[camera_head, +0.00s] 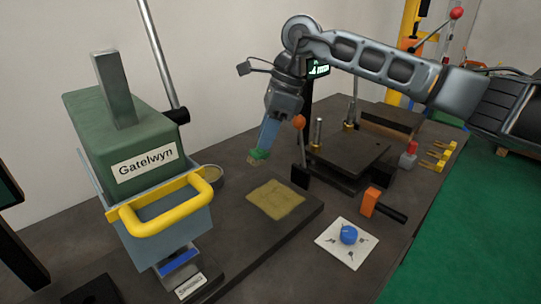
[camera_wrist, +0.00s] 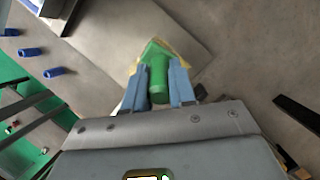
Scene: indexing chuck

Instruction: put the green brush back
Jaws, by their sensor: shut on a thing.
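The green brush (camera_head: 258,154) hangs from my gripper (camera_head: 266,140) above the dark bench, with its pale bristle end pointing down. In the wrist view the green brush (camera_wrist: 158,82) sits upright between the two blue fingers of my gripper (camera_wrist: 161,85). The fingers are shut on its handle, and its wider head with tan bristles lies beyond them. In the head view the fingers hide most of the handle. The brush appears clear of the bench, left of a lever with an orange ball and behind the tan cloth.
A green machine labelled Gatelwyn (camera_head: 120,140) with a yellow handle stands at left, a small round dish (camera_head: 208,178) beside it. A tan cloth (camera_head: 276,199) lies in front. The orange-ball lever (camera_head: 299,122) and dark fixture (camera_head: 350,152) stand right. Yellow pegs (camera_head: 437,155) are farther right.

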